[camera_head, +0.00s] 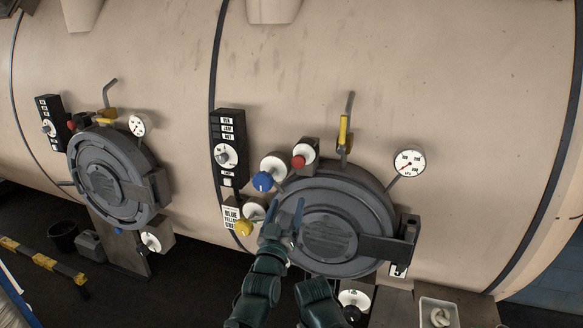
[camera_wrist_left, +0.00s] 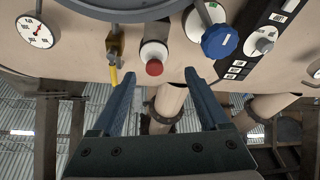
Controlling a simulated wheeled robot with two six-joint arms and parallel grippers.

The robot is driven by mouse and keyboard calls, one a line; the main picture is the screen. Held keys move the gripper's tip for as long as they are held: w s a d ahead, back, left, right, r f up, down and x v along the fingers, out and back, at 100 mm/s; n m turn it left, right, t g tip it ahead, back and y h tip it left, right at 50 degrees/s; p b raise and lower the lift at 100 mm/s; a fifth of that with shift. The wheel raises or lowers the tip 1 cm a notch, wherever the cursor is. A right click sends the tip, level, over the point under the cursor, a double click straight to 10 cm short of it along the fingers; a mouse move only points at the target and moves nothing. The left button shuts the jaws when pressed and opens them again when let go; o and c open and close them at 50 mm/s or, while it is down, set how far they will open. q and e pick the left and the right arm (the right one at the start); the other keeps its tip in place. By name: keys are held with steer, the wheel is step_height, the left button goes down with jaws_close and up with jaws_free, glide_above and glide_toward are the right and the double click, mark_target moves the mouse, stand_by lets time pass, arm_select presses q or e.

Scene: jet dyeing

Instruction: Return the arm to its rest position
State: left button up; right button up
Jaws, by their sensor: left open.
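My left gripper (camera_head: 286,212) is open in the head view, in front of the left edge of the grey round door (camera_head: 330,228). It is just right of the yellow knob (camera_head: 243,227) and below the blue knob (camera_head: 263,181). In the left wrist view its two fingers (camera_wrist_left: 160,76) are spread with nothing between them. The red button (camera_wrist_left: 154,68) shows beyond the fingertips, with the blue knob (camera_wrist_left: 220,41) to its right. My left forearm reaches up from the bottom of the head view. My right gripper is not visible.
A yellow-handled valve (camera_head: 344,134) and a dial gauge (camera_head: 408,163) stand on the beige vessel (camera_head: 450,90) above the door. A black control panel (camera_head: 228,148) is at left. A white tray (camera_head: 438,312) sits at lower right. Dark floor (camera_head: 190,295) is open at lower left.

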arm_select(q)
steer(key=s+a+f+m+g+y, duration=0.1)
steer(key=a+f+g, duration=0.3)
steer(key=f, duration=0.5)
steer(key=a+f+g+y, duration=0.1)
steer(key=a+f+g, duration=0.1)
steer(key=f+g, duration=0.55)
steer(key=s+a+f+g+y, duration=0.1)
steer(key=s+a+f+g, duration=0.3)
steer(key=s+f, duration=0.3)
steer(key=s+a+f+g+y, duration=0.1)
steer(key=s+a+f+g, duration=0.35)
steer(key=s, duration=0.45)
steer(key=s+d+f+m+y+b, duration=0.1)
steer(key=s+d+f+m+b, duration=0.2)
steer(key=d, duration=0.8)
step_height(320, 180, down, 4)
steer(key=s+b, duration=0.2)
steer(key=b, duration=0.2)
steer(key=shift+s+f+g+y+b, duration=0.2)
steer(key=shift+g+y+b, duration=0.1)
steer(key=shift+g+b, duration=0.1)
